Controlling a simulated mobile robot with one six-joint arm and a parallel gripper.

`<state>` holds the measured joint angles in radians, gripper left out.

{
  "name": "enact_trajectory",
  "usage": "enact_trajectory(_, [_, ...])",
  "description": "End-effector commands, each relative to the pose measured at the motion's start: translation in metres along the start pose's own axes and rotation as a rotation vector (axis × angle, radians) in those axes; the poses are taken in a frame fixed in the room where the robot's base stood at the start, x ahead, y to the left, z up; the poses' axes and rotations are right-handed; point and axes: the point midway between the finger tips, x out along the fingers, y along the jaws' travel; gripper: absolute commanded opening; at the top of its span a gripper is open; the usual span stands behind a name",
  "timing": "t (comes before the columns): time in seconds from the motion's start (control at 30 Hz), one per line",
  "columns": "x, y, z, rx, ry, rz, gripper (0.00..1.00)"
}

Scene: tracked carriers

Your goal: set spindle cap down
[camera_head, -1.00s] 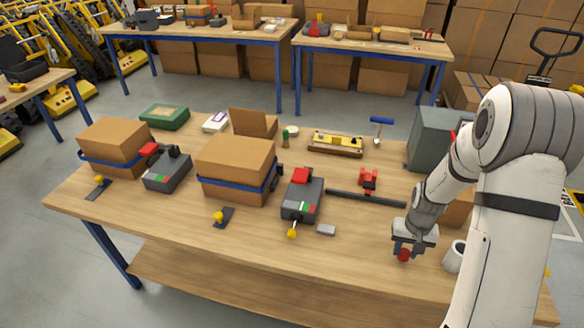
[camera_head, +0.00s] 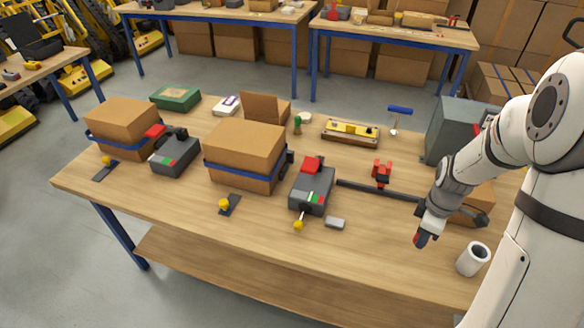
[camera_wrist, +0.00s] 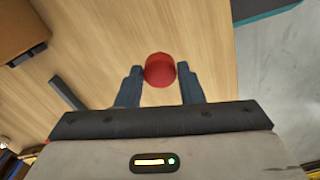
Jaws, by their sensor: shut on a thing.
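The spindle cap (camera_wrist: 159,69) is a small red round piece. It sits between the two dark fingers of my gripper (camera_wrist: 159,76), which is shut on it. In the head view my gripper (camera_head: 423,238) points down over the right front part of the wooden table (camera_head: 300,260), left of a white cup. Only a little red of the cap shows there, mostly hidden by the fingers. I cannot tell whether the cap touches the tabletop.
The white cup (camera_head: 473,259) stands close to the right of my gripper. A dark bar (camera_head: 378,189) with a red clamp (camera_head: 382,173) lies behind. Bare tabletop lies between.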

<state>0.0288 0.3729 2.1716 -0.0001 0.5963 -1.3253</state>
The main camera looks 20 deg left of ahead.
Motion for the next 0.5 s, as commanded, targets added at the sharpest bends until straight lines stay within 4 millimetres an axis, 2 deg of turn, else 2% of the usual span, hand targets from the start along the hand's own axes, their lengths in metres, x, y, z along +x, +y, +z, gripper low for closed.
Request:
enact_trajectory(0.1, [-0.009, -0.009, 0.003, -0.262, 0.0, 0.002, 0.12])
enact_trajectory(0.3, [-0.022, -0.022, 0.007, -0.641, 0.0, 0.002, 0.12])
enact_trajectory(0.5, [-0.028, -0.029, 0.009, -0.838, 0.0, 0.0, 0.12])
